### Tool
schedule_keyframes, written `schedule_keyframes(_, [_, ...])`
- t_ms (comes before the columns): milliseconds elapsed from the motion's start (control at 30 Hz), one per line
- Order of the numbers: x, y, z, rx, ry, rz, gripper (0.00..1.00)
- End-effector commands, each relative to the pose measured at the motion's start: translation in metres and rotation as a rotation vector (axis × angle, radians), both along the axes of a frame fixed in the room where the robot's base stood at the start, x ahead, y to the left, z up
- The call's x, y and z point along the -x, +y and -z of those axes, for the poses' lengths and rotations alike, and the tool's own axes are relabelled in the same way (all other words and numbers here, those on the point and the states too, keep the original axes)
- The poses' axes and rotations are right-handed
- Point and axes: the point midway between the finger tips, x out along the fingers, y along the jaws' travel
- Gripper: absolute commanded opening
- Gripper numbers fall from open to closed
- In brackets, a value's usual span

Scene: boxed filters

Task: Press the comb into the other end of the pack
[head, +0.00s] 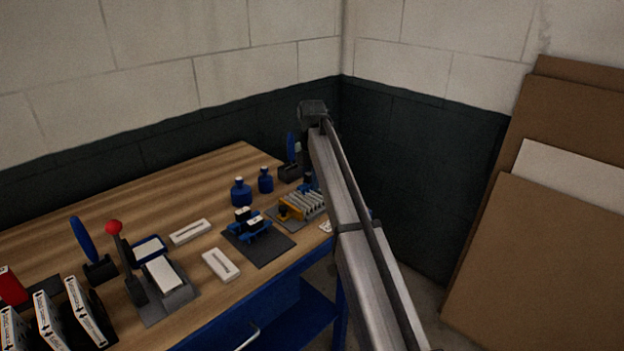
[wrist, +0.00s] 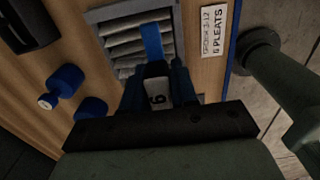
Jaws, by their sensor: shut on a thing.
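The pack (head: 308,203) is a row of grey-white pleats in a grey frame at the right end of the bench. An orange-yellow piece (head: 291,207) sits at its left end. In the wrist view, the pleats (wrist: 122,38) lie just beyond my gripper (wrist: 157,82). My gripper is shut on the comb (wrist: 157,92), which has a white face marked with what looks like a 6. A blue strip (wrist: 152,42) lies over the pleats ahead of it. Whether the comb's teeth touch the pleats is hidden. My arm hides part of this in the head view.
A label reading PLEATS (wrist: 213,38) lies beside the pack near the bench edge. Two blue bottles (head: 241,191) stand behind. A dark mat (head: 270,250) with a blue holder (head: 246,223) is to the left. A red-knobbed lever press (head: 114,228) stands further left.

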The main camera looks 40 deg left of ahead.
Motion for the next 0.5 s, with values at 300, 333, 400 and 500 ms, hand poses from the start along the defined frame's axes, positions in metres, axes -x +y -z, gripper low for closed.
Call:
schedule_keyframes(300, [-0.002,0.018,-0.006,-0.001,0.000,-0.001,0.03])
schedule_keyframes(333, [-0.002,0.023,-0.008,-0.001,0.000,-0.001,0.03])
schedule_keyframes(400, [-0.002,0.036,-0.013,-0.001,-0.001,-0.001,0.03])
schedule_keyframes(500, [-0.002,0.054,-0.020,-0.001,-0.001,-0.001,0.03])
